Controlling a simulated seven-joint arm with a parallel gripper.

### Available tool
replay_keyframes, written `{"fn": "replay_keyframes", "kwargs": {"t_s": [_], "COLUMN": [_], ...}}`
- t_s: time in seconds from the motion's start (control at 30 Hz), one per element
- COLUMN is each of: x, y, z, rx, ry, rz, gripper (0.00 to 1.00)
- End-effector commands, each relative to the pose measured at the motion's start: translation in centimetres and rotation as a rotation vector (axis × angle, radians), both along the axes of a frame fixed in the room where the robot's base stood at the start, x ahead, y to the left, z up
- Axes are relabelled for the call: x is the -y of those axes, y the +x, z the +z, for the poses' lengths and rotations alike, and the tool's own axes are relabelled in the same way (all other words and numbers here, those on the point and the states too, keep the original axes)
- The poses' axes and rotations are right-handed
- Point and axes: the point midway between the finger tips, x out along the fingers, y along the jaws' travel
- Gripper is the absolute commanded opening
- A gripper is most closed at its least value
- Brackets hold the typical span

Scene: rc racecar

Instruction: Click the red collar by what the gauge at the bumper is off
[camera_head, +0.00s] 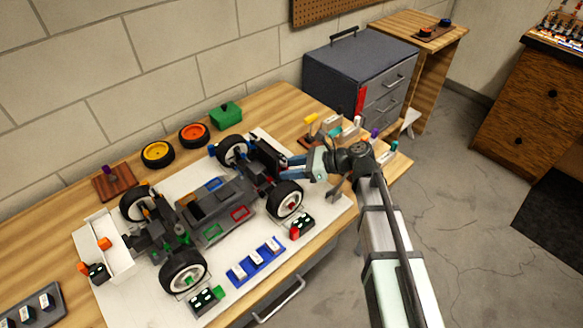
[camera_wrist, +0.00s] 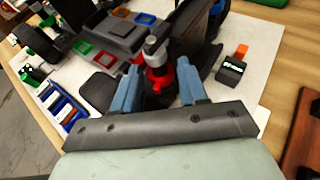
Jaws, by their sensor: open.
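The red collar (camera_wrist: 160,80) sits on a grey upright shock post at the car's end, in the wrist view. My gripper (camera_wrist: 159,86) is open, with its blue fingers on either side of the collar and a gap showing at each side. In the head view my gripper (camera_head: 291,167) reaches to the right end of the grey racecar (camera_head: 215,209). A black gauge (camera_wrist: 231,71) with a lit green display and an orange tab lies on the white mat, right of the fingers. Its reading is too small to tell.
Other gauges stand near the car: one with a green tab (camera_head: 204,299), one with red (camera_head: 301,227), one with orange (camera_head: 96,271). A blue tray (camera_head: 255,261) lies at the mat's front. Loose wheels (camera_head: 158,153) and a green box (camera_head: 226,115) stand behind the car.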

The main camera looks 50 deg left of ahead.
Motion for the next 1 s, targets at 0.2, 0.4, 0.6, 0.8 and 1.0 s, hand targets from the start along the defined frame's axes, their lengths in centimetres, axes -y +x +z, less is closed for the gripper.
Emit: {"fn": "replay_keyframes", "kwargs": {"t_s": [0.2,0.4,0.6,0.8,1.0], "x": [0.01,0.01,-0.18,-0.4,-0.24], "y": [0.01,0.01,0.18,0.35,0.23], "z": [0.01,0.01,-0.01,-0.02,0.02], "rx": [0.0,0.0,0.0,-0.001,0.0], "ry": [0.0,0.0,0.0,0.0,0.002], "rz": [0.0,0.0,0.019,0.113,0.141], "gripper": [0.26,0.07,0.01,0.01,0.01]}}
